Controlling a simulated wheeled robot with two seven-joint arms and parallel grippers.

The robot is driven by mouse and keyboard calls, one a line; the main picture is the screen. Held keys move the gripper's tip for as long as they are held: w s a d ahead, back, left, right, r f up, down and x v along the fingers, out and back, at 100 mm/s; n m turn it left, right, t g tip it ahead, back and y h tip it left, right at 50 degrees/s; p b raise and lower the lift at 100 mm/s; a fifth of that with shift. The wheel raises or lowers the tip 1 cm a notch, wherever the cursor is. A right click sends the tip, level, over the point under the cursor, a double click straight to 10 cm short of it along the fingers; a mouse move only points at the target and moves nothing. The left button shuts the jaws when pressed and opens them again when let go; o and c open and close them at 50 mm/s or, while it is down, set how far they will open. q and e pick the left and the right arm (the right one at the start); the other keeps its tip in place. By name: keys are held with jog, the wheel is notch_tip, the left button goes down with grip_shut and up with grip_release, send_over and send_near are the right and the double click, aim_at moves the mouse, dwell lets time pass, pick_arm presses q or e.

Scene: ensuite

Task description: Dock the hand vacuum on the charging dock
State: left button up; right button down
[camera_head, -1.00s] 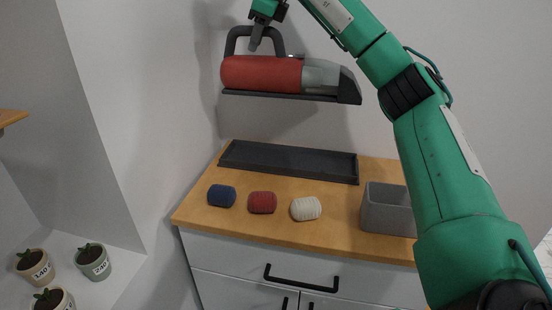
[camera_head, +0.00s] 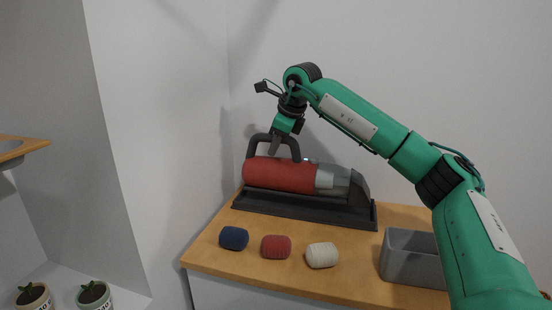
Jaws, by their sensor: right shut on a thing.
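The hand vacuum (camera_head: 280,175) has a red body, a grey clear front and a dark arched handle. It lies level on or just above the long dark charging dock (camera_head: 290,210) on the wooden counter; I cannot tell if it is fully seated. My right gripper (camera_head: 275,147) reaches down from above and is shut on the vacuum's handle. The fingertips are partly hidden by the handle. My left gripper is not in view.
Blue (camera_head: 234,238), red (camera_head: 276,246) and white (camera_head: 322,255) ribbed rolls lie on the wooden counter (camera_head: 215,258) in front of the dock. A grey open bin (camera_head: 412,260) stands at the right. Potted plants (camera_head: 94,296) sit at the lower left.

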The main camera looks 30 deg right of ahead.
aim_at(275, 158)
notch_tip(275, 158, down, 4)
jog(key=shift+r, duration=0.25)
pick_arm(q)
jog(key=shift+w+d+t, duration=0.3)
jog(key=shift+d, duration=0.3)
pick_arm(e)
jog(key=c, duration=1.7)
grip_release()
jog(key=shift+f, duration=0.2)
jog(key=o, duration=0.4)
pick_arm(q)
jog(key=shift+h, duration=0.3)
pick_arm(e)
jog(key=shift+o, duration=0.3)
jog(key=shift+r, duration=0.1)
